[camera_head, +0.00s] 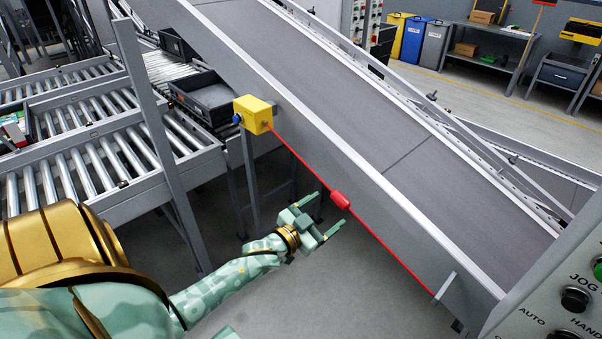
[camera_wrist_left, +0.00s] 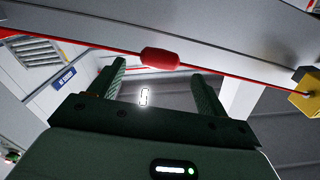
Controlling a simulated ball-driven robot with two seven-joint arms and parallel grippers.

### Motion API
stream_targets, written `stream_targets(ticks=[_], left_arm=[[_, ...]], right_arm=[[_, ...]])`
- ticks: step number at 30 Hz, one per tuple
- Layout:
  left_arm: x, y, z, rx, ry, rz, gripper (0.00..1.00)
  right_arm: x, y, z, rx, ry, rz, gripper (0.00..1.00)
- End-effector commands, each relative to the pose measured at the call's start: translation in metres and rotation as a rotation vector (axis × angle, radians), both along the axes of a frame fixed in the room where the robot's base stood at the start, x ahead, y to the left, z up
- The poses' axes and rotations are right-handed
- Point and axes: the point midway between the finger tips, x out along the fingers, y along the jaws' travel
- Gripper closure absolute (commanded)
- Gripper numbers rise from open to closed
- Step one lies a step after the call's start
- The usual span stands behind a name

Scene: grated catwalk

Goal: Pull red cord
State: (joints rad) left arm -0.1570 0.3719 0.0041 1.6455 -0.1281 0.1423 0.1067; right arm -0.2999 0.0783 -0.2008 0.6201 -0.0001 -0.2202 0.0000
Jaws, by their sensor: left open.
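A red cord (camera_head: 297,161) runs along the near side of the conveyor, from a yellow switch box (camera_head: 254,114) down to a small bracket at lower right. A red handle (camera_head: 340,199) sits on the cord. My left gripper (camera_head: 324,213) is open and empty, just left of and below the handle. In the left wrist view the handle (camera_wrist_left: 160,58) shows beyond and between the open fingers (camera_wrist_left: 160,85), with a gap to them. The cord crosses that view, with the yellow box (camera_wrist_left: 306,94) at its right edge. My right gripper is not in view.
The grey inclined conveyor (camera_head: 330,75) fills the middle. Roller conveyors (camera_head: 90,165) with a dark tray (camera_head: 205,97) stand at left. A control panel (camera_head: 565,300) is at lower right. Bins (camera_head: 411,39) and workbenches stand behind. Floor below the cord is clear.

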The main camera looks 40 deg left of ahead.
Motion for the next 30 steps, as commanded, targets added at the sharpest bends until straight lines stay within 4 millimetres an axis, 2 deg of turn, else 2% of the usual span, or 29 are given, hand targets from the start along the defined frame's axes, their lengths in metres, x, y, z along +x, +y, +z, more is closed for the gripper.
stream_targets(ticks=[9, 15, 21, 30], left_arm=[[-0.083, 0.006, -0.001, -0.001, 0.006, 0.001, 0.24], [-0.128, 0.010, -0.001, -0.001, 0.004, 0.001, 0.24], [-0.149, 0.012, 0.000, 0.000, 0.003, 0.001, 0.24], [-0.152, 0.012, 0.000, 0.000, 0.001, 0.000, 0.24]], right_arm=[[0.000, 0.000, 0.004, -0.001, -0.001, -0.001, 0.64], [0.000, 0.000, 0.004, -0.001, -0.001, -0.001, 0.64], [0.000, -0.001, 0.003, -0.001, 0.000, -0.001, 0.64], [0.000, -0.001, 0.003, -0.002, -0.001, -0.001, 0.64]])
